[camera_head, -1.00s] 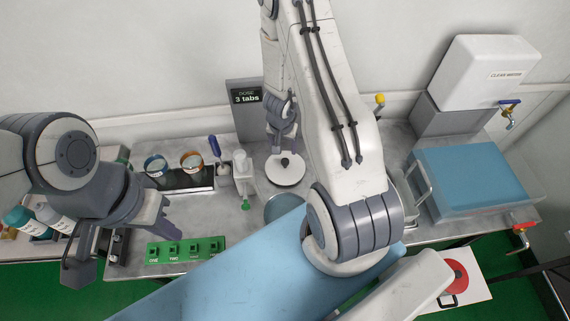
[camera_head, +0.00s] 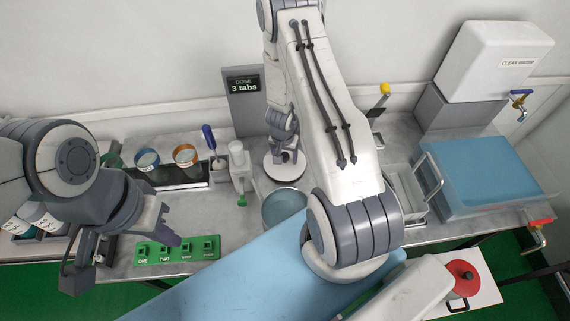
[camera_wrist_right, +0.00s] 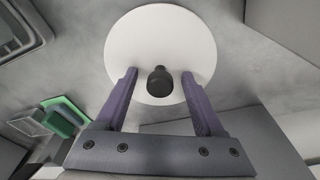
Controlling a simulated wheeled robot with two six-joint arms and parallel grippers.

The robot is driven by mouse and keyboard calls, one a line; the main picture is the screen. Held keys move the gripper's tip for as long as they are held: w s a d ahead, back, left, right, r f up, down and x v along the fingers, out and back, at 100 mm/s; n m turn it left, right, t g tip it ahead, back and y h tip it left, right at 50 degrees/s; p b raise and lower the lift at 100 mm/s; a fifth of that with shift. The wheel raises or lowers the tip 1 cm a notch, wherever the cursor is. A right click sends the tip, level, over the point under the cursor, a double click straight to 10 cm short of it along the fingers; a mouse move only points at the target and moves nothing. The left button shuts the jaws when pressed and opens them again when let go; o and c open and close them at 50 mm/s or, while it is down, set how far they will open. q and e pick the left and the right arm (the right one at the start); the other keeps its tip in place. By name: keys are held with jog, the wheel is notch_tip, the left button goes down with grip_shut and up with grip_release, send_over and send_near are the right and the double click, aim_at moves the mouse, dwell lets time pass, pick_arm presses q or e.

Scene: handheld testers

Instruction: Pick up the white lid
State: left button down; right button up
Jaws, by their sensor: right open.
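The white lid (camera_head: 283,172) lies flat on the grey worktop below my right arm. It is a round white disc with a black knob, and the right wrist view shows it nearly whole (camera_wrist_right: 160,35). My right gripper (camera_head: 287,157) is over the lid. Its two purple fingers are apart, one on each side of the black knob (camera_wrist_right: 159,80), with gaps visible on both sides in the right wrist view (camera_wrist_right: 159,74). My left gripper (camera_head: 122,258) is at the left near the green numbered block, fingers apart, with nothing seen between them.
A blue-grey round pot (camera_head: 283,207) stands just in front of the lid. A white dispenser (camera_head: 240,165) and two jars stand left of it. A green numbered block (camera_head: 178,250) lies at the front left. A wire-handled basket (camera_head: 410,190) and blue-topped basin (camera_head: 485,172) are right.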

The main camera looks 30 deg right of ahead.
grip_shut()
jog(key=shift+r, duration=0.15)
